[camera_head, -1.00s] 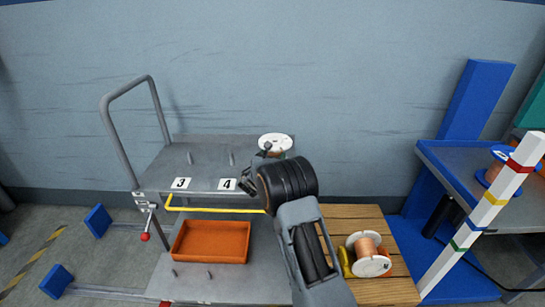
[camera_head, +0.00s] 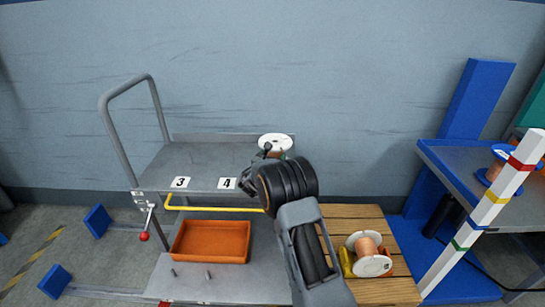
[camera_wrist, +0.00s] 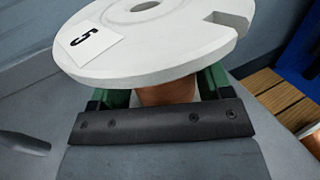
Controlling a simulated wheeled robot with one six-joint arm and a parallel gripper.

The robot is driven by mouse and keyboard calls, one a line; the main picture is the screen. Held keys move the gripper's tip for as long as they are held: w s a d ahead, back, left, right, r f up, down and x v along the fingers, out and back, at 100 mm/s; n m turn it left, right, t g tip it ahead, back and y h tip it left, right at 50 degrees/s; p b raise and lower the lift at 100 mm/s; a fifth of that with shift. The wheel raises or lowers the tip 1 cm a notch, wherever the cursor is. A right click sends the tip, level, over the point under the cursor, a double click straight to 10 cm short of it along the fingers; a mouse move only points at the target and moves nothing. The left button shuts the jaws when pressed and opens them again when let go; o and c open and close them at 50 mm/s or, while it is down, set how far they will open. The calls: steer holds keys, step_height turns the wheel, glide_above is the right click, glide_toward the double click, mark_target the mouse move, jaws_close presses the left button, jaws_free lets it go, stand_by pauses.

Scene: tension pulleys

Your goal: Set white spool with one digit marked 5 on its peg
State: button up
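The white spool (camera_head: 275,142) with copper winding is at the right end of the trolley's upper shelf. Its top flange (camera_wrist: 165,35) carries a label with the digit 5 in the wrist view. The flange has a centre hole and an edge notch. My gripper (camera_wrist: 165,98) has its green fingers on both sides of the copper core, under the flange, and looks shut on it. My arm also shows in front of the spool in the head view. The spool's underside and any peg below it are hidden. A grey peg (camera_wrist: 25,143) shows at the left in the wrist view.
The trolley's upper shelf (camera_head: 205,155) bears labels 3 (camera_head: 180,182) and 4 (camera_head: 227,183). An orange bin (camera_head: 211,242) is on the lower shelf. Another white spool (camera_head: 368,255) lies on a wooden pallet (camera_head: 385,292). A striped post (camera_head: 480,215) stands at right.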

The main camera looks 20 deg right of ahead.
steer(key=o, duration=0.5)
steer(key=shift+f, duration=0.1)
steer(key=p+v, duration=0.3)
steer(key=v, duration=1.1)
steer(key=shift+w, duration=0.1)
steer(key=s+d+r+m+g+y+p, duration=0.1)
steer(key=s+d+r+m+g+p, duration=0.3)
steer(key=s+r+m+p, duration=0.5)
steer(key=s+d+r+m+g+y+p, duration=0.1)
steer(key=s+d+r+m+g+p, duration=0.2)
steer(key=s+r+m+g+p, duration=0.55)
steer(key=s+a+r+m+t+y+p, duration=0.1)
steer(key=s+a+r+m+y+p, duration=0.2)
steer(key=r, duration=0.3)
steer(key=s+a+r+m+t+y+p, duration=0.1)
steer(key=s+a+r+m+y+p, duration=0.2)
steer(key=r, duration=0.4)
steer(key=s+a+r+m+t+y+p, duration=0.1)
steer(key=s+a+r+m+y+p, duration=0.2)
steer(key=s+a+r+y+p, duration=0.1)
steer(key=shift+s+r+y+p, duration=0.15)
steer(key=shift+s+r+p, duration=0.25)
steer(key=shift+r+p, duration=0.25)
steer(key=shift+s+r+y+p, duration=0.15)
steer(key=shift+s+r+p, duration=0.2)
steer(key=shift+r+p, duration=0.3)
steer(key=shift+a+r+m, duration=0.2)
steer(key=shift+m, duration=0.05)
steer(key=shift+c, duration=0.3)
